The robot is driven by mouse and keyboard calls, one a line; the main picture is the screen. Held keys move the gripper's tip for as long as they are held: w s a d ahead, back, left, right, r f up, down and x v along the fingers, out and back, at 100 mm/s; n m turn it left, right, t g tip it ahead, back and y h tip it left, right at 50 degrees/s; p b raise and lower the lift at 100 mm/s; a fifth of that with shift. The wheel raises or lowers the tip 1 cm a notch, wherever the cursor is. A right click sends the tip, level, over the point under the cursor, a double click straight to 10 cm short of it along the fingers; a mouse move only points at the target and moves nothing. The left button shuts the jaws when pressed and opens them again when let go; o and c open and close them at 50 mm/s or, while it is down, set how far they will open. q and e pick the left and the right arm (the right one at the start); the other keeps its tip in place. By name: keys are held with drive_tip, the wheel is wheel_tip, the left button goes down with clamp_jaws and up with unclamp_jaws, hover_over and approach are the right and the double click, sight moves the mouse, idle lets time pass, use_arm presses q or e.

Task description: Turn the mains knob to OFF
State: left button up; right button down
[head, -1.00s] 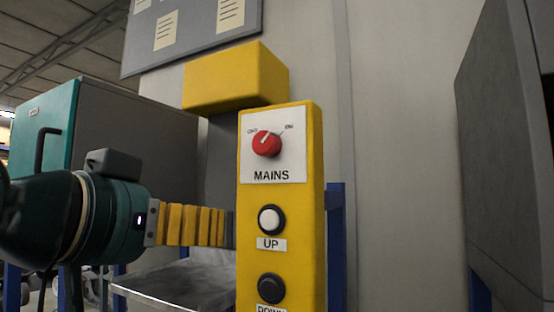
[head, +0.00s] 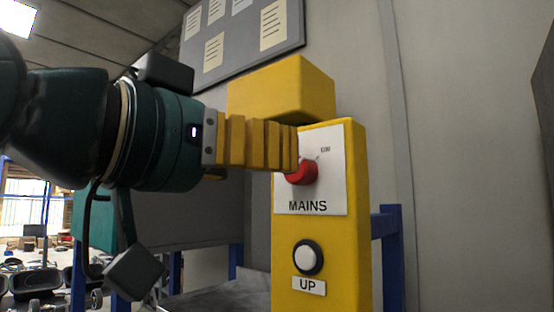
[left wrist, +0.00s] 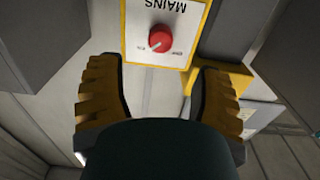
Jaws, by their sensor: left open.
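The red mains knob (head: 303,173) sits on a white MAINS plate (head: 326,190) at the top of a yellow control box (head: 352,240). My left gripper (head: 293,150) reaches in from the left in the head view, its ribbed yellow fingers overlapping the knob's left edge and hiding the left label. In the left wrist view the knob (left wrist: 160,38) appears upside down, ahead of and between the open finger tips, with nothing between them. A pale mark on the knob points to lower left there, towards a small label too blurred to read surely. My right gripper is not in view.
Below the plate is a white UP button (head: 308,257). A yellow block (head: 285,88) stands behind the box top. A notice board (head: 240,38) hangs on the grey wall above. A blue post (head: 388,250) stands right of the box.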

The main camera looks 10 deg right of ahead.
sight(307, 174)
use_arm(q)
drive_tip(key=p+x, duration=0.1)
drive_tip(key=x, duration=0.7)
clamp_jaws()
